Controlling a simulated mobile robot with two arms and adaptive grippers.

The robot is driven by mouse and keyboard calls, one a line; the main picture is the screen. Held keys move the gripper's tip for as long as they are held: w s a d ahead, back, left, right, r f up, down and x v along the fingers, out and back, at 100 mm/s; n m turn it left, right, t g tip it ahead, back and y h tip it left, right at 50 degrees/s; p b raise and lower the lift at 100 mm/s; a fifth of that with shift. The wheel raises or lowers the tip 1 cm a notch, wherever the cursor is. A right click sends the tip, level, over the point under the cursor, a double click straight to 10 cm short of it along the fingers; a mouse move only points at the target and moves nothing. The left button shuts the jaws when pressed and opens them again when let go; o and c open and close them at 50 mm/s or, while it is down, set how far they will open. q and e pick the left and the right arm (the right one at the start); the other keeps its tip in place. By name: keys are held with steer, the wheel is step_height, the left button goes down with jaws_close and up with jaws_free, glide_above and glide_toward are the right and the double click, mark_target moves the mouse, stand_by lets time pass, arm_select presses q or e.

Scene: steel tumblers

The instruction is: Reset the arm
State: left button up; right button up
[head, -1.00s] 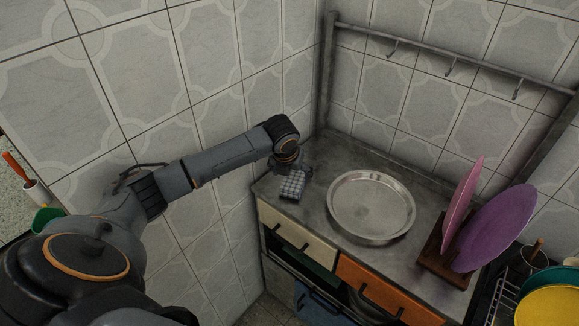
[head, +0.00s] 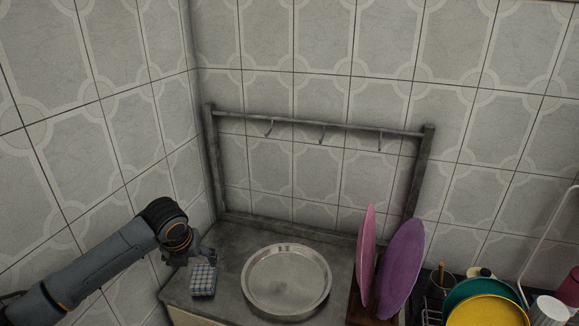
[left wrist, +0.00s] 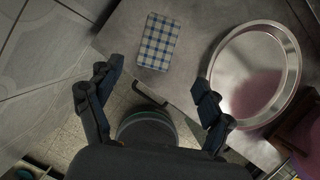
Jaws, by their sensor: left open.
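My left gripper (head: 202,257) is at the left end of the steel counter, just behind a blue-and-white checkered item (head: 203,281), perhaps a folded cloth. In the left wrist view, the left gripper (left wrist: 153,86) has its fingers spread wide with nothing between them. The checkered item (left wrist: 158,42) lies flat on the counter, beyond the fingertips. My right gripper is not in view. No steel tumblers show in these frames.
A round steel tray (head: 287,283) lies right of the checkered item. Pink (head: 367,245) and purple (head: 400,270) plates stand upright in a wooden rack. A rail with hooks (head: 320,127) is behind. Yellow (head: 487,311) and teal dishes are at right. Tiled wall borders the left.

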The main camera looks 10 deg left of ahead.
arm_select(q)
steer(key=s+d+f+n+h, duration=0.1)
steer(key=s+d+f+n, duration=0.45)
steer(key=d, duration=0.25)
steer(key=s+d+f+n+h, duration=0.1)
steer(key=s+d+f+n, duration=0.45)
steer(key=d, duration=0.25)
steer(key=s+n, duration=1.9)
step_height(320, 180, down, 26)
steer(key=g, duration=0.2)
steer(key=s+a+f+g, duration=0.1)
steer(key=s+a+f, duration=0.2)
steer(key=s+f, duration=1.4)
steer(key=shift+s+a+f+y, duration=0.2)
steer(key=shift+s+y, duration=0.1)
steer(key=shift+s, duration=0.15)
